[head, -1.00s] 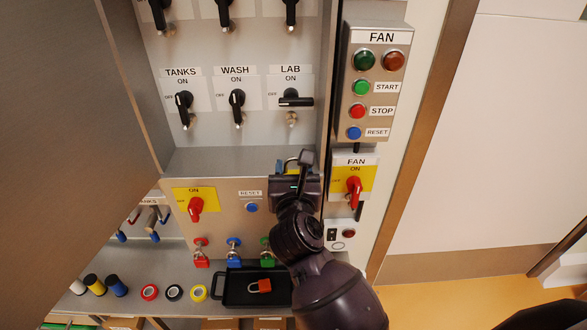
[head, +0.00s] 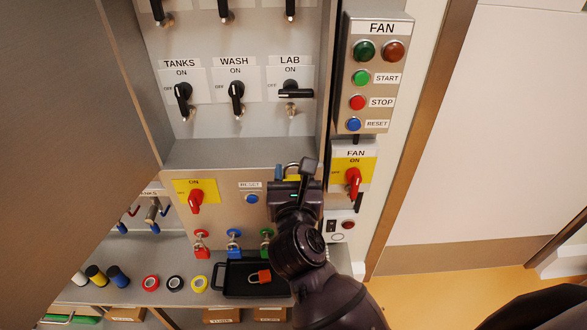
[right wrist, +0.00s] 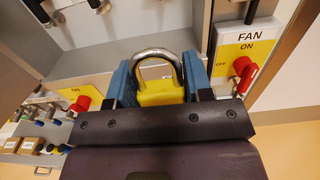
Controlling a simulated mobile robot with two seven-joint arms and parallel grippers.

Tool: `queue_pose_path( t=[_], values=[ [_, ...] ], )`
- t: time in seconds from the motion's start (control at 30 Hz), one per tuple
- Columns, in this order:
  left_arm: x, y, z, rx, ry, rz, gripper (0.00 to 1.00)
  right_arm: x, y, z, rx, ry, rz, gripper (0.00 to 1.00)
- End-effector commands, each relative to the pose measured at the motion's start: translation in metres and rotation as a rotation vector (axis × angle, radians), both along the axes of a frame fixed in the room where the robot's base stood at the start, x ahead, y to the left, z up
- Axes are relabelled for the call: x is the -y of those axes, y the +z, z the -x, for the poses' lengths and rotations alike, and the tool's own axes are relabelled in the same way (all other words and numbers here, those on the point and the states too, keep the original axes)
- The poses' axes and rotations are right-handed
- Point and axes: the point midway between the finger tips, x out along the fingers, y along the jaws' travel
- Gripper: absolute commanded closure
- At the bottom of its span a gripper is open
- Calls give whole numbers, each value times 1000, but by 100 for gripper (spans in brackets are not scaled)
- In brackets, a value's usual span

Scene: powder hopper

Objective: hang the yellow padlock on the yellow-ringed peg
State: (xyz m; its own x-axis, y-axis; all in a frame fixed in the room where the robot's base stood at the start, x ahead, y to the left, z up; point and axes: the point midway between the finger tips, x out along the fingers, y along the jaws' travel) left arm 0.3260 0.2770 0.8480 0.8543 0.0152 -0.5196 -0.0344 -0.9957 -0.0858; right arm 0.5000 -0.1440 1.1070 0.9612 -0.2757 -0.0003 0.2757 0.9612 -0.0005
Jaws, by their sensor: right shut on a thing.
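My right gripper (head: 293,178) is shut on the yellow padlock, in front of the lower grey panel. In the right wrist view the padlock's yellow body (right wrist: 161,92) sits between the blue fingers of the right gripper (right wrist: 160,88), its silver shackle pointing up. In the head view only the shackle (head: 292,167) shows clearly. Pegs with a red padlock (head: 201,250), a blue padlock (head: 234,252) and a green padlock (head: 266,247) stand in a row left of my arm. I see no yellow-ringed peg; my right arm covers the panel right of the green one. My left gripper is not in view.
A black tray (head: 232,285) with an orange-red padlock (head: 260,277) lies on the shelf below. Tape rolls (head: 174,284) lie left of it. A red FAN switch (head: 353,180) is right of my gripper, and a LAB switch (head: 296,92) above. A brown door (head: 70,120) fills the left.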

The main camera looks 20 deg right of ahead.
Motion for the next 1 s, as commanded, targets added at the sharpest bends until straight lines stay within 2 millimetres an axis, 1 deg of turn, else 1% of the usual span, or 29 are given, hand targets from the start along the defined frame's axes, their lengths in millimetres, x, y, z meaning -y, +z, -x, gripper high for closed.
queue_pose_path(
  t=[0.63,1.0],
  values=[
    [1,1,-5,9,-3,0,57,-8,0,30,-1,0,-1,78],
    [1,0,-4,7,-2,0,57,-9,1,34,1,-1,-1,78]
  ],
)
